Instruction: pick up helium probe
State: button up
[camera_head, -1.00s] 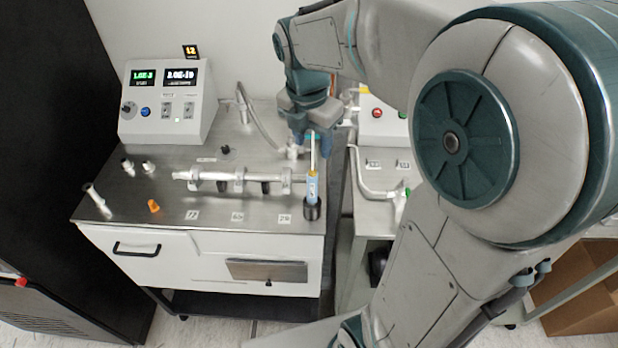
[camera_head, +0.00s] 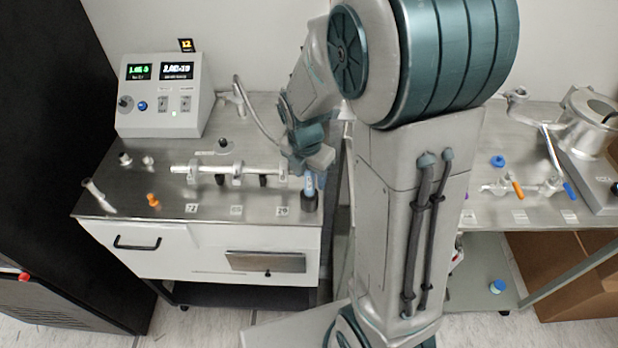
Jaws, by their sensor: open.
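The helium probe (camera_head: 309,184), with a light blue body, stands upright in a black holder (camera_head: 310,201) at the front right corner of the steel-topped cart (camera_head: 180,209). My gripper (camera_head: 310,172) is at the probe's upper part and hides its top. The jaws are open. I cannot tell whether the fingers touch the probe or are on both sides of it.
A metal tube manifold (camera_head: 205,170) lies just left of the probe. A grey console (camera_head: 165,95) with lit displays stands behind. An orange knob (camera_head: 153,200) and small fittings are at the left. A second bench (camera_head: 540,212) stands right of my arm.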

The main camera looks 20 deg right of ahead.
jog(key=shift+f, duration=0.15)
grip_shut()
jog(key=shift+r, duration=0.7)
notch_tip(320, 180, up, 2)
jog(key=shift+r+b, duration=0.15)
jog(key=shift+b, duration=0.25)
jog(key=s+d+r+b, duration=0.2)
jog(key=s+d+r, duration=0.2)
jog(key=d+r, duration=0.3)
jog(key=d, duration=0.4)
jog(key=shift+r, duration=0.15)
